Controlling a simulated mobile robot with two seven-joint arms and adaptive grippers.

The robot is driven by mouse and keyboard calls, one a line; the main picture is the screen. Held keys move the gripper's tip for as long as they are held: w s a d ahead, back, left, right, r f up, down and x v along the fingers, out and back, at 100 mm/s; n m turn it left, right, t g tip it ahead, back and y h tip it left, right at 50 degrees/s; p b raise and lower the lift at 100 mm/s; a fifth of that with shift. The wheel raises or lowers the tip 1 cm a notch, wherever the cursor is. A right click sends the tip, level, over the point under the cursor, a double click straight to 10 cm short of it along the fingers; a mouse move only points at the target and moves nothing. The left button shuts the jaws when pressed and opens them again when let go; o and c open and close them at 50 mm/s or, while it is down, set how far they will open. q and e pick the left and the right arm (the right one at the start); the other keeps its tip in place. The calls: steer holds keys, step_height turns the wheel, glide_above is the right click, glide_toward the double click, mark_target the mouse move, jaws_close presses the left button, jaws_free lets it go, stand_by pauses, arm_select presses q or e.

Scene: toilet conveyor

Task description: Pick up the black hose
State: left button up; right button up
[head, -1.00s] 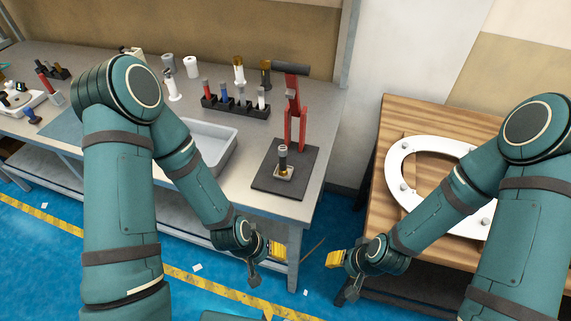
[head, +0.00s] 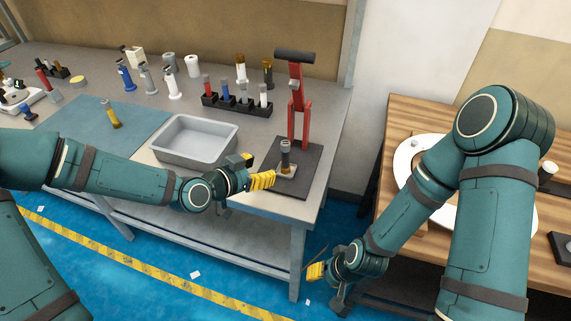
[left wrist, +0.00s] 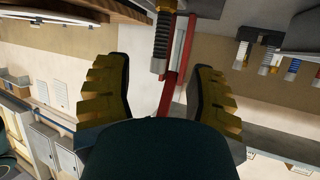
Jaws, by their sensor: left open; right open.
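The black hose (head: 286,150) stands upright on a small light holder on the dark base plate of the red press. It also shows in the left wrist view (left wrist: 162,38) as a dark ribbed piece with a metal end, between and beyond the fingers. My left gripper (head: 262,174) is open and empty, just left of the hose at about holder height; in the left wrist view its yellow fingers (left wrist: 162,68) stand wide apart. My right gripper (head: 316,271) is low between the two tables, far from the hose; its finger gap is hard to see.
The red press (head: 298,100) with its black handle rises right behind the hose. A grey tray (head: 196,160) lies left of it, below which my left forearm passes. A black rack (head: 237,111) with several tools stands behind. A wooden table (head: 400,118) with a white toilet seat is on the right.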

mark_target(283, 160)
arm_select(q)
steer(key=x, duration=0.5)
steer(key=b+x, duration=0.1)
steer(key=x, duration=0.5)
steer(key=shift+w+a+f, duration=0.1)
steer(key=shift+w+f, duration=0.05)
steer(key=shift+f, duration=0.15)
jaws_close()
